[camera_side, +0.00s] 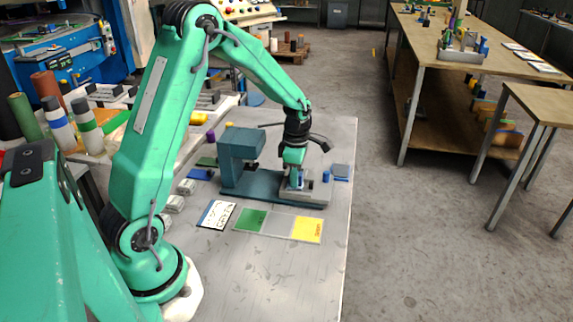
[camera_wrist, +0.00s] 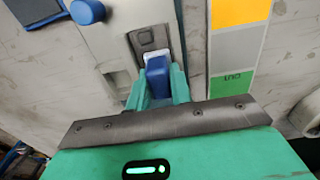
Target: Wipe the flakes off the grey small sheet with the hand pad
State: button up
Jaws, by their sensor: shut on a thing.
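My gripper (camera_side: 292,184) is low over the light grey bed of the teal press. In the wrist view its green fingers (camera_wrist: 159,88) are shut on a blue block (camera_wrist: 157,72), which looks like the hand pad. A small dark grey plate (camera_wrist: 150,38) with a notch lies just beyond the block, inside a pale recess; it may be the grey small sheet. I cannot tell whether the block touches it. No flakes can be made out on it.
The teal press (camera_side: 240,147) stands left of my gripper. A board with green, grey and yellow fields (camera_side: 278,224) and a white card (camera_side: 216,214) lie in front. The near tabletop (camera_side: 270,275) is clear.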

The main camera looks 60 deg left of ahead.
jog(key=shift+w+a, duration=0.35)
jog(key=shift+a, duration=0.05)
jog(key=shift+d+r, duration=0.1)
jog(key=shift+r, duration=0.15)
dwell(0.5)
jog(key=shift+s+d+r, duration=0.15)
jog(key=shift+s+r, duration=0.05)
jog(key=shift+r, duration=0.05)
jog(key=shift+r, duration=0.1)
jog(key=shift+r, duration=2.95)
jog(key=shift+d, duration=0.1)
